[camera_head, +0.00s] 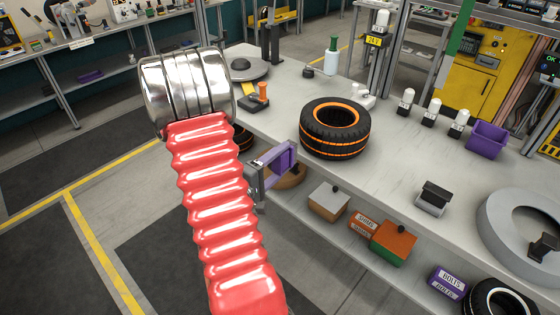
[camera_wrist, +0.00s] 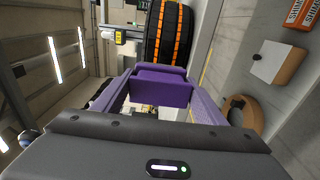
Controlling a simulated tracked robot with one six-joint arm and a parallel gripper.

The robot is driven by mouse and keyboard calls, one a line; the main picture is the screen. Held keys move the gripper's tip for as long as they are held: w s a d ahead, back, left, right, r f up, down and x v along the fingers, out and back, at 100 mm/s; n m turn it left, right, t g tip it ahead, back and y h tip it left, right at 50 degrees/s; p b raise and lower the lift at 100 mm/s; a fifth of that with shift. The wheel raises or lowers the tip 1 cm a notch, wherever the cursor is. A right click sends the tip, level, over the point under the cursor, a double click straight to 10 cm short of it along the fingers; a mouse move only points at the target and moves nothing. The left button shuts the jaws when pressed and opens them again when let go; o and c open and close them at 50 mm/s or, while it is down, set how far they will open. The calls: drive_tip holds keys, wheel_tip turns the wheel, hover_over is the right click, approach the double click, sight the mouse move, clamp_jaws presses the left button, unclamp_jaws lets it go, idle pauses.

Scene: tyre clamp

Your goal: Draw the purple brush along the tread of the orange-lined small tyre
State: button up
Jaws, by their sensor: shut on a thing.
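The orange-lined tyre (camera_head: 335,128) lies flat on the grey workbench, black with an orange inner ring and orange lines round its tread. In the wrist view its tread (camera_wrist: 168,35) shows just beyond the brush. The purple brush (camera_head: 282,157) is in my gripper (camera_head: 262,172), at the bench's front edge, left of the tyre. In the wrist view the purple block of the brush (camera_wrist: 162,88) sits between my gripper's fingers (camera_wrist: 160,95), which are shut on it. I cannot tell whether the brush touches the tread. Its bristles are not clearly visible.
The bench top (camera_head: 405,150) is clear just right of the tyre. A green-capped bottle (camera_head: 332,58), several white-topped pieces, a purple bin (camera_head: 487,139) and a large grey ring (camera_head: 500,225) stand around. Boxes (camera_head: 328,201) and another tyre (camera_head: 498,298) are on the shelf below.

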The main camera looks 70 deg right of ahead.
drive_tip(key=w+a+f+n+t, duration=0.2)
drive_tip(key=w+a+n+t, duration=0.15)
drive_tip(key=w+a, duration=0.4)
drive_tip(key=w+a+f+n+t, duration=0.15)
drive_tip(key=w+a+t, duration=0.3)
drive_tip(key=w, duration=0.65)
drive_tip(key=w+a+f+n+t, duration=0.2)
drive_tip(key=w+a+n+t, duration=0.15)
drive_tip(key=w+a, duration=0.4)
drive_tip(key=w+a+f+n+t+y, duration=0.1)
drive_tip(key=w+a+n+t+y, duration=0.1)
drive_tip(key=a, duration=0.8)
drive_tip(key=w+a+f+n+t+y, duration=0.2)
drive_tip(key=w+a+t, duration=0.3)
drive_tip(key=a, duration=0.5)
drive_tip(key=w+a+f+n+t+y, duration=0.2)
drive_tip(key=w+a+n+t+y, duration=0.1)
drive_tip(key=a, duration=0.7)
drive_tip(key=shift+w+n+t+y, duration=0.35)
drive_tip(key=shift+w+n+y, duration=0.15)
drive_tip(key=shift+w, duration=0.55)
drive_tip(key=shift+d, duration=0.2)
